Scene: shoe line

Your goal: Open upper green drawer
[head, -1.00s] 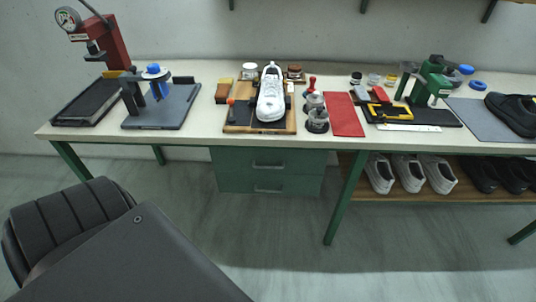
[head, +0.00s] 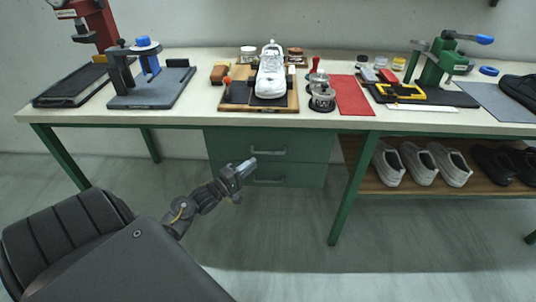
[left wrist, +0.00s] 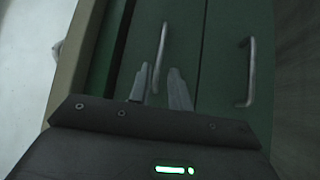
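The green drawer unit hangs under the table. Its upper drawer (head: 305,146) has a grey bar handle (head: 272,153), and the lower drawer (head: 308,178) has a similar one. Both drawers look shut. My left gripper (head: 247,168) is in front of the unit's left part, near the handles. In the left wrist view my left gripper (left wrist: 160,80) has its two fingers apart, with the upper handle (left wrist: 161,48) showing in line with the gap between them. Contact cannot be told. The lower handle (left wrist: 250,75) is to the right, clear of the fingers. My right gripper is not in view.
The table edge (head: 180,121) runs above the drawers. A green table leg (head: 350,195) stands to their right, beside a low wooden shelf (head: 400,188) with white shoes (head: 420,165) and dark shoes. The floor in front is clear.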

